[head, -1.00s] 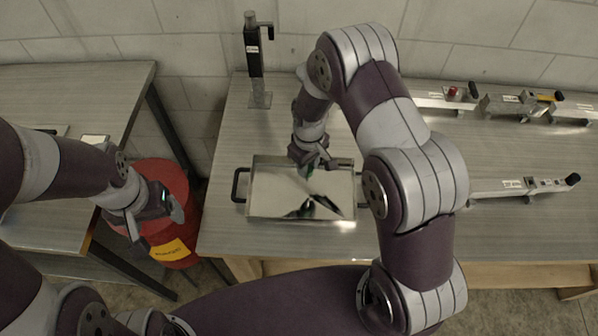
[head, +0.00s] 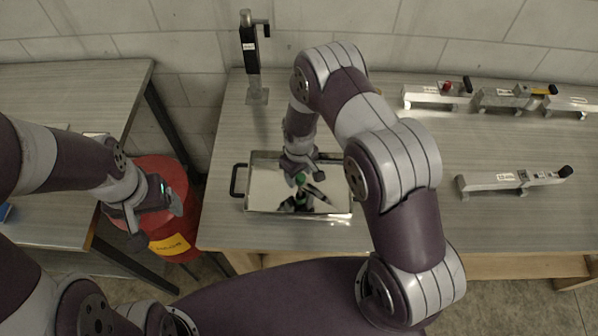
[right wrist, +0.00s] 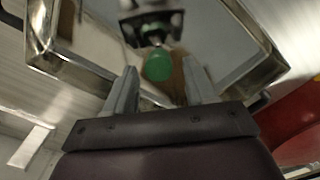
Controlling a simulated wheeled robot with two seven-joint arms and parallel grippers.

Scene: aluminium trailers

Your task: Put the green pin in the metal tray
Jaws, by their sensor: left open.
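The metal tray (head: 335,211) is a shiny, shallow rectangular tray with dark handles on the right-hand table. My right gripper (head: 301,175) is over the tray, pointing down. In the right wrist view its two fingers (right wrist: 161,84) stand apart. The green pin (right wrist: 157,66) shows between and just beyond the fingertips, with a gap on each side. In the head view the green pin (head: 300,179) is just below the gripper, above its reflection in the tray floor. I cannot tell whether it touches the floor. My left gripper (head: 157,222) is open and empty, by the red drum.
A red drum (head: 160,170) with a yellow label stands between the two tables. A black post (head: 250,50) on a metal base stands behind the tray. Several aluminium trailer models (head: 515,180) lie on the right of the table (head: 420,225). Table space in front of them is clear.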

